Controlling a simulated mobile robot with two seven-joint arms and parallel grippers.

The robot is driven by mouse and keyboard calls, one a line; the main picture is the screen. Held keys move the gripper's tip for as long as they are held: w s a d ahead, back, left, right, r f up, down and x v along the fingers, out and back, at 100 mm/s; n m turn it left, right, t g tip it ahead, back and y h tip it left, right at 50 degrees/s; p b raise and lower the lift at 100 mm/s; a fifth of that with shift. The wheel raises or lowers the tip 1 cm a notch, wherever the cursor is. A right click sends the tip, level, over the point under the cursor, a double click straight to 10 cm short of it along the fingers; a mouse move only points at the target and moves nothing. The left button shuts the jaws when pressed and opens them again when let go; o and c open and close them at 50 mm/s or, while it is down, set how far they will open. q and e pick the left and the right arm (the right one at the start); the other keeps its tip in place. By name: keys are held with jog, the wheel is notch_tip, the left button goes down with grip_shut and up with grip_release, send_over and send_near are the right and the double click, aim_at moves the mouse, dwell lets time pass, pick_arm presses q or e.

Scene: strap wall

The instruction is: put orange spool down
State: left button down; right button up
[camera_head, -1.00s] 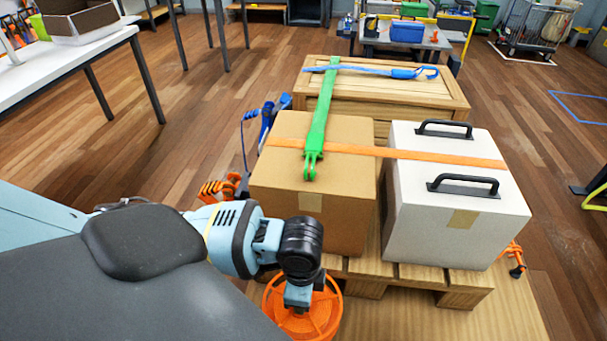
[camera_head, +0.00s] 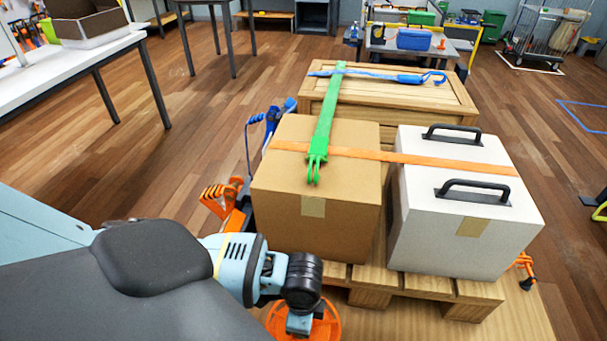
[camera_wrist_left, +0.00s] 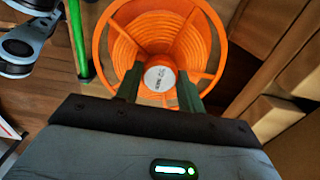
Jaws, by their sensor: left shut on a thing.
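The orange spool (camera_head: 331,321) is at the bottom edge of the head view, partly behind my left wrist and cut off by the frame. My left gripper (camera_head: 300,324) is shut on it. In the left wrist view, the spool (camera_wrist_left: 160,22) fills the upper middle, its round rim and ribbed inside facing the camera. Both fingers of the left gripper (camera_wrist_left: 160,92) reach its near side. I cannot tell whether the spool touches a surface below. My right gripper is not in view.
A wooden pallet (camera_head: 375,299) carries a cardboard box (camera_head: 310,225), a white case (camera_head: 465,245) and a wooden crate (camera_head: 390,98). An orange strap (camera_head: 430,161) crosses box and case. A green strap (camera_head: 324,125) lies over the box. A white table (camera_head: 85,50) stands left, with open floor between.

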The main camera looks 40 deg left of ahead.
pick_arm(q)
jog(key=c, duration=0.9)
grip_release()
jog(key=shift+f, duration=0.1)
notch_tip(320, 180, up, 12)
jog(key=shift+r+p, duration=0.15)
jog(key=shift+p, duration=1.1)
